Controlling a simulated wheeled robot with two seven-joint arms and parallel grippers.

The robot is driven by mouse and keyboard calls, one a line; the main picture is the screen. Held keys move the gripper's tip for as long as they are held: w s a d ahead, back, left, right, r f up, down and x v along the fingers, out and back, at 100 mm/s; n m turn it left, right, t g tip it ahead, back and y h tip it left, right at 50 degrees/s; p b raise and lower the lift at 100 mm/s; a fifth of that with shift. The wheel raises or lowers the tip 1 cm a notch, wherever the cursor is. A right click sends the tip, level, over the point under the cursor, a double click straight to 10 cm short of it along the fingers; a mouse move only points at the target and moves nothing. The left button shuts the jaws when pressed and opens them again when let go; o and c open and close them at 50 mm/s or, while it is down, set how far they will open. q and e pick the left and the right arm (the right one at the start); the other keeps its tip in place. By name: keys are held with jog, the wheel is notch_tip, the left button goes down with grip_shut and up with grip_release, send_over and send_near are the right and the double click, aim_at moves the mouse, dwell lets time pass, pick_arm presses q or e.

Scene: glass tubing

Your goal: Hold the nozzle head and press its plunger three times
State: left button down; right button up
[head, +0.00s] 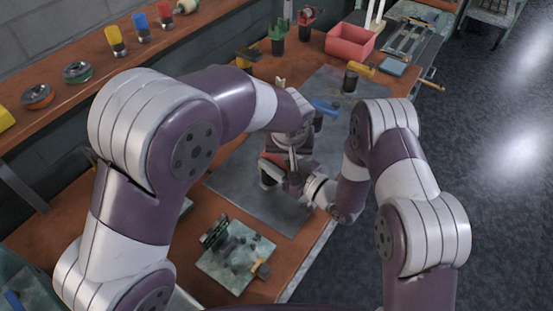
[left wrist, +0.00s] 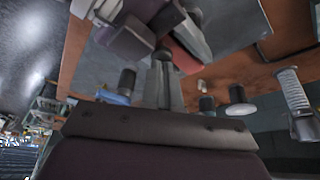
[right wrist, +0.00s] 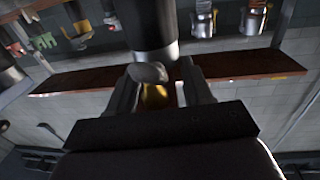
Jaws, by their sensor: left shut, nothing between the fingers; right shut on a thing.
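In the right wrist view my right gripper (right wrist: 158,92) is shut on a small yellow part (right wrist: 156,97), which I take as the nozzle head. A grey rounded piece (right wrist: 148,72) and a wide dark cylinder (right wrist: 150,25) sit beyond it. In the head view my right gripper (head: 294,178) is at the grey mat, largely hidden by my arm parts. My left gripper (left wrist: 165,82) is shut and empty, with its fingertips close to parts of my right arm. In the head view it is above the right one. The plunger cannot be made out clearly.
The grey mat (head: 245,195) lies on the brown bench. A blue tool (head: 322,106), a yellow-topped dark cylinder (head: 352,77) and a pink bin (head: 350,43) stand beyond. A plate with small parts (head: 234,255) lies nearer. A shelf (head: 60,115) with coloured jars runs along the left wall.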

pick_arm(q)
jog(key=shift+f, duration=0.5)
jog(key=shift+r, duration=0.85)
jog(key=shift+f, duration=0.1)
